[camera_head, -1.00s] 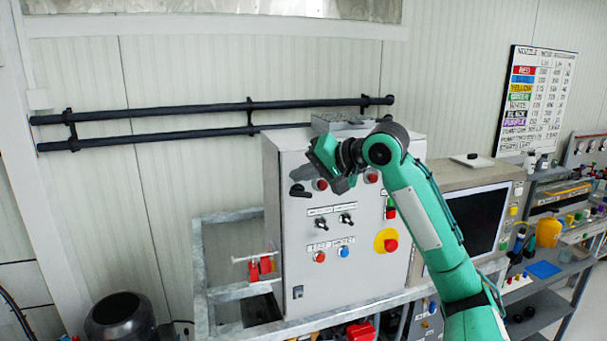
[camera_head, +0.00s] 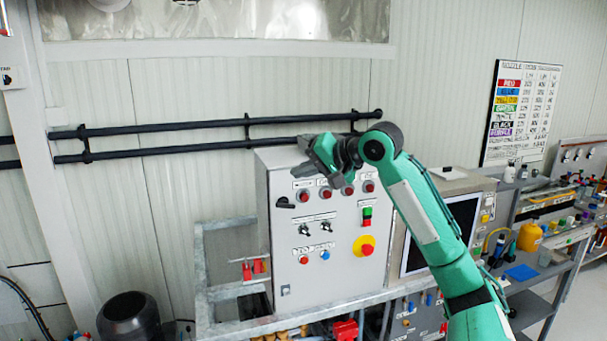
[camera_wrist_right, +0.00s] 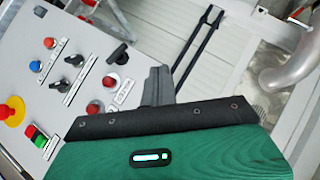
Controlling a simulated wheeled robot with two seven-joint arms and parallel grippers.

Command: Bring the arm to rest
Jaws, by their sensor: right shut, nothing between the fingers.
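My right arm reaches up from the lower right in the head view, its green and black links bent at the elbow-like joint. My right gripper (camera_head: 318,160) is in front of the top of the grey control cabinet (camera_head: 275,245), near its upper left part. Its dark fingers are together and hold nothing. In the right wrist view the shut fingers (camera_wrist_right: 157,86) stand beside the cabinet's panel of knobs and buttons. I cannot tell the exact gap to the panel. My left gripper is not in view.
The panel carries a yellow-ringed red button (camera_head: 364,246), a black rotary handle (camera_head: 285,203) and switches. A screen (camera_head: 438,233) stands to the right. Dark pipes (camera_head: 200,147) run along the wall behind. A metal frame (camera_head: 207,305) surrounds the cabinet's base. Free air lies left of the cabinet.

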